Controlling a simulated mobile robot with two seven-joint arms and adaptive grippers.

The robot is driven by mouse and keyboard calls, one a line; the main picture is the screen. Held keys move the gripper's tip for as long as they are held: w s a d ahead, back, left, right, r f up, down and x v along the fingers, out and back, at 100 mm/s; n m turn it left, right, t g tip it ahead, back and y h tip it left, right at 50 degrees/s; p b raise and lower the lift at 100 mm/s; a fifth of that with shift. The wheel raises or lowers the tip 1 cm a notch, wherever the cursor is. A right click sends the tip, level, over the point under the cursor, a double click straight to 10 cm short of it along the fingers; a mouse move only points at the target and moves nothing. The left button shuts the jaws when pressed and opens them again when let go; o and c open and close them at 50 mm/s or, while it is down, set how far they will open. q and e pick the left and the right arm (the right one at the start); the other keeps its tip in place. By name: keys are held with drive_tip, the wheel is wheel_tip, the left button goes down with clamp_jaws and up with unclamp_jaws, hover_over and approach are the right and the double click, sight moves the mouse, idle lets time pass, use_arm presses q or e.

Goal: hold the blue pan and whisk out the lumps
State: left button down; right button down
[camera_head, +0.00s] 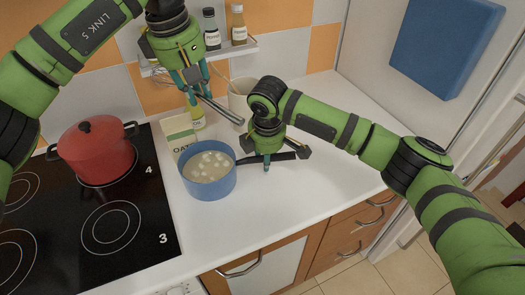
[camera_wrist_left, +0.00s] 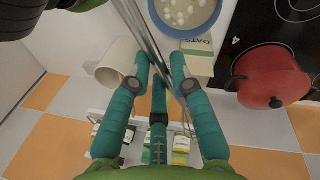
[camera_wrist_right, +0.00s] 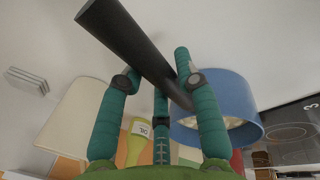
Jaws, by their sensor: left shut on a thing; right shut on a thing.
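The blue pan (camera_head: 208,183) stands on the white counter right of the hob, with pale liquid and several white lumps in it. Its dark handle (camera_head: 285,156) points right; it also shows in the right wrist view (camera_wrist_right: 130,45). My right gripper (camera_head: 267,160) is shut on this handle. My left gripper (camera_head: 197,97) is above and behind the pan, shut on a grey metal whisk (camera_head: 222,109). The whisk also shows in the left wrist view (camera_wrist_left: 140,30), slanting past the pan's rim. Its far end is cut off there, and it appears outside the pan.
An oats carton (camera_head: 180,132) and an oil bottle (camera_head: 197,121) stand behind the pan. A beige crock (camera_head: 240,103) stands behind my right gripper. A red lidded pot (camera_head: 95,152) is on the hob (camera_head: 60,225). A shelf above holds bottles. The counter at right is clear.

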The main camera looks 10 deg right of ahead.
sight(216, 105)
use_arm(q)
drive_tip(key=d+f, duration=0.1)
drive_tip(key=s+d+h, duration=0.1)
drive_tip(key=s+d+f+g+h, duration=0.1)
drive_tip(key=shift+s+d+f, duration=0.15)
drive_tip(key=shift+d+f, duration=0.15)
drive_tip(key=shift+f, duration=0.05)
drive_tip(key=s+h, duration=0.1)
drive_tip(key=h, duration=0.1)
drive_tip(key=d+g+h, duration=0.1)
drive_tip(key=h, duration=0.1)
drive_tip(key=s+d+f+n+g+h, duration=0.1)
drive_tip(key=shift+s+d+h, duration=0.15)
drive_tip(key=shift+s+h, duration=0.15)
drive_tip(key=shift+h, duration=0.1)
drive_tip(key=a+r+h, duration=0.1)
drive_tip(key=h, duration=0.1)
drive_tip(key=r+n+h, duration=0.1)
drive_tip(key=shift+w+a+h, duration=0.35)
drive_tip(key=shift+w+h, duration=0.05)
drive_tip(key=w+a+r+n+t+h, duration=0.2)
drive_tip(key=a+n+h, duration=0.1)
drive_tip(key=a+h, duration=0.15)
wheel_tip(216, 105, down, 13)
drive_tip(key=shift+a+y, duration=0.45)
drive_tip(key=shift+f, duration=0.1)
drive_tip(key=shift+w, duration=0.1)
